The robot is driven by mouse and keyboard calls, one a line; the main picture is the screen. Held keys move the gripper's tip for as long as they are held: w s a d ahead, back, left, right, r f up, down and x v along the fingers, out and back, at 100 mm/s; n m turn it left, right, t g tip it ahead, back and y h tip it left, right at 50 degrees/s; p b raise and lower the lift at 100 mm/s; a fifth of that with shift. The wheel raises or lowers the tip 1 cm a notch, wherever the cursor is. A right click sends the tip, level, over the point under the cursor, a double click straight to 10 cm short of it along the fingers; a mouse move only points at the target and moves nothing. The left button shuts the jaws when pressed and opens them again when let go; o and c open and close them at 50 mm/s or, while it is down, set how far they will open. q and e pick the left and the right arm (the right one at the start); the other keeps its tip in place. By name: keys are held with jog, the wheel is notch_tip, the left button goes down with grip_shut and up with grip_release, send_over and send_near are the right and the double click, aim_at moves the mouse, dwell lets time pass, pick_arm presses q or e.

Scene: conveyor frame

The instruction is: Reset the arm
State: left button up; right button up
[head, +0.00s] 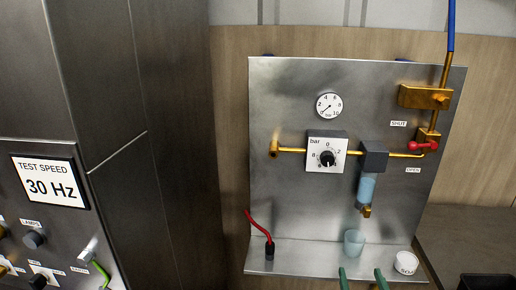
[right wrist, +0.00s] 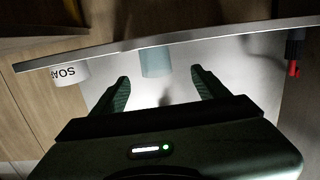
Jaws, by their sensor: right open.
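My right gripper (head: 362,279) shows at the bottom edge of the head view as two green fingertips, spread apart. In the right wrist view my right gripper (right wrist: 160,78) is open with nothing between its fingers. A translucent blue cup (head: 354,243) stands on the panel's ledge just beyond the fingertips; in the right wrist view the cup (right wrist: 156,62) sits ahead of the gap, apart from the fingers. The rest of the right arm is hidden in the head view. My left gripper is not in view.
A steel panel (head: 290,110) carries a gauge (head: 328,105), a bar dial (head: 326,152), brass pipes and a red-handled valve (head: 423,146). On its ledge are a white soap pot (head: 406,263) and a red cable with black plug (head: 269,250). A steel cabinet (head: 90,80) stands left.

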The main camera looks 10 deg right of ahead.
jog(key=s+a+f+n+g+y, duration=0.1)
jog(key=s+a+f+g, duration=0.25)
jog(key=s, duration=0.55)
jog(key=s+a+f+n+g+y, duration=0.1)
jog(key=s+a+f+n+g, duration=0.15)
jog(key=s+a+g, duration=0.4)
jog(key=s+a+f+n+g+y, duration=0.1)
jog(key=s+f+g, duration=0.25)
jog(key=s, duration=0.65)
jog(key=s+f, duration=0.2)
jog(key=f, duration=1.2)
jog(key=s+f, duration=0.2)
jog(key=f, duration=1.3)
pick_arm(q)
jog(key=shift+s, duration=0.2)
pick_arm(e)
jog(key=s+d+f+g, duration=0.2)
jog(key=s+d+f, duration=0.1)
jog(key=s+f, duration=1.1)
jog(key=shift+s+f, duration=0.2)
jog(key=shift+s, duration=0.65)
